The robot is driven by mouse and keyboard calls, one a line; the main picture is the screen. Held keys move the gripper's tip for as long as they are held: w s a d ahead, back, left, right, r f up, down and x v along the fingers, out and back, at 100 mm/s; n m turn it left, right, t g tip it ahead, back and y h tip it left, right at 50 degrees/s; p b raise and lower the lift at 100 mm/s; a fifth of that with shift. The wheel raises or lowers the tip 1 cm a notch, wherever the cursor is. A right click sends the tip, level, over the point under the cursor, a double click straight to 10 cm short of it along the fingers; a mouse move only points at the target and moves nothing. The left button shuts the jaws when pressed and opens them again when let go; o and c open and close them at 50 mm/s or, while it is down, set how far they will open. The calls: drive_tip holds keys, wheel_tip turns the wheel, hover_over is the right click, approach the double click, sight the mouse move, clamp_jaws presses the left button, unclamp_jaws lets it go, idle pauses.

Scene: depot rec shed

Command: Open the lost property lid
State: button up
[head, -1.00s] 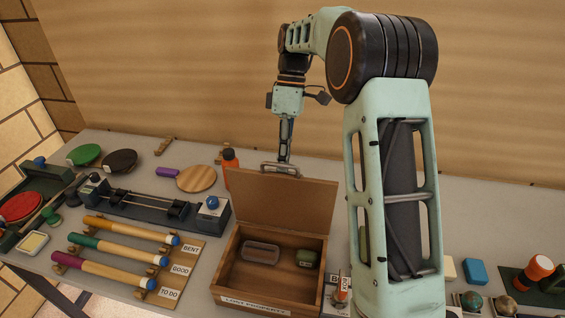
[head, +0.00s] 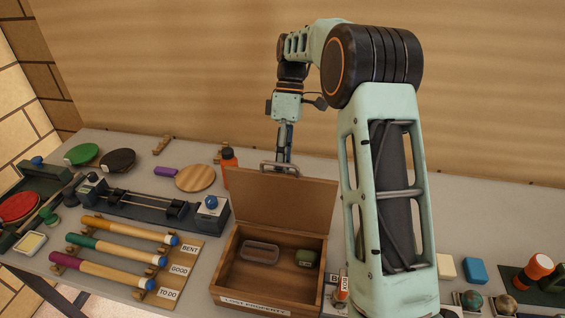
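The lost property box (head: 255,300) is a brown wooden box with a white label on its front, at the front middle of the table in the head view. Its lid (head: 283,203) stands raised at the back, with a metal handle (head: 280,165) at its top edge. Inside lie a clear oblong case (head: 260,251) and a small dark green item (head: 306,257). My gripper (head: 284,160) points down at the lid's top edge, at or just behind the handle. Its fingertips are partly hidden by the lid and handle, so I cannot tell whether it grips the handle.
An orange bottle (head: 228,160) stands close left of the lid. Left are a rack of handles (head: 185,262), a dark jig (head: 130,207) and paddles (head: 118,160). Right are a blue block (head: 475,270) and several balls. The table strip behind the box is fairly clear.

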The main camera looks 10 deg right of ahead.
drive_tip(key=shift+w+d+r, duration=0.1)
drive_tip(key=shift+w+d, duration=0.1)
drive_tip(key=a+v, duration=0.1)
drive_tip(key=v, duration=0.6)
drive_tip(key=shift+d+r, duration=0.3)
drive_tip(key=shift+d, duration=0.05)
drive_tip(key=shift+s+a, duration=0.1)
